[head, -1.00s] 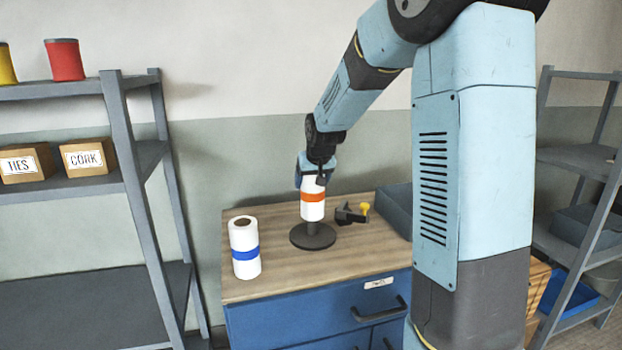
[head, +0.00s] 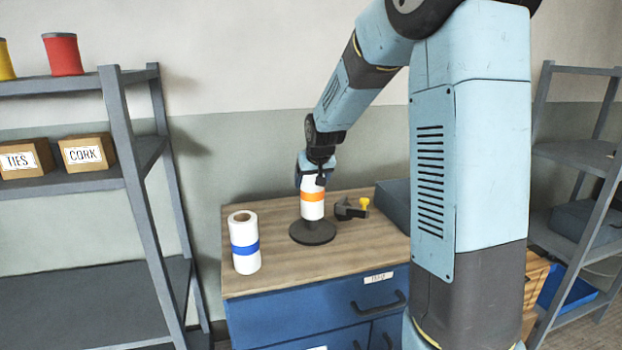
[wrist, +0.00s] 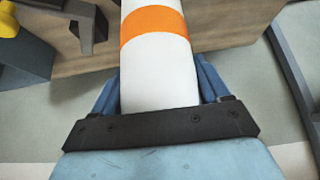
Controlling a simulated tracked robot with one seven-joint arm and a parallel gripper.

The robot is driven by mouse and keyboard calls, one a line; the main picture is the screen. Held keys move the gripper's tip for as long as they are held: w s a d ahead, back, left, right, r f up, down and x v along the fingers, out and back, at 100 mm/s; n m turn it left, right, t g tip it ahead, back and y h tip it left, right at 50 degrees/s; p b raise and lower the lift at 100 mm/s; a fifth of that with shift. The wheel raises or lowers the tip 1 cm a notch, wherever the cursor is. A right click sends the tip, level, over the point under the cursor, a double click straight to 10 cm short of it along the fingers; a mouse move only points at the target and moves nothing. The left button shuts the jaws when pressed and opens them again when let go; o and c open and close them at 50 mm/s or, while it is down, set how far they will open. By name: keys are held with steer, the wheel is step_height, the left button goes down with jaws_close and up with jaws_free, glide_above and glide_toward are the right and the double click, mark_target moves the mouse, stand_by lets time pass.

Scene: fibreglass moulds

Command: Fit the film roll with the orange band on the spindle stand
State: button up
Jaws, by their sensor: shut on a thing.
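The film roll with the orange band (head: 312,208) stands upright over the round dark base of the spindle stand (head: 313,234) on the cabinet top. The spindle's post is hidden, so the roll appears to be around it; a small gap to the base is hard to judge. My gripper (head: 313,179) is shut on the upper end of this roll. In the wrist view the white roll (wrist: 158,70) lies between my gripper's blue fingers (wrist: 160,88), its orange band beyond them.
A roll with a blue band (head: 244,255) stands on the wooden top (head: 275,275) to the left. A grey shelf (head: 135,190) stands at left.

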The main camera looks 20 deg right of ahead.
steer(key=shift+f, duration=2.1)
steer(key=o, duration=1.4)
steer(key=v, duration=1.3)
steer(key=shift+s+r, duration=0.15)
steer(key=shift+r, duration=0.15)
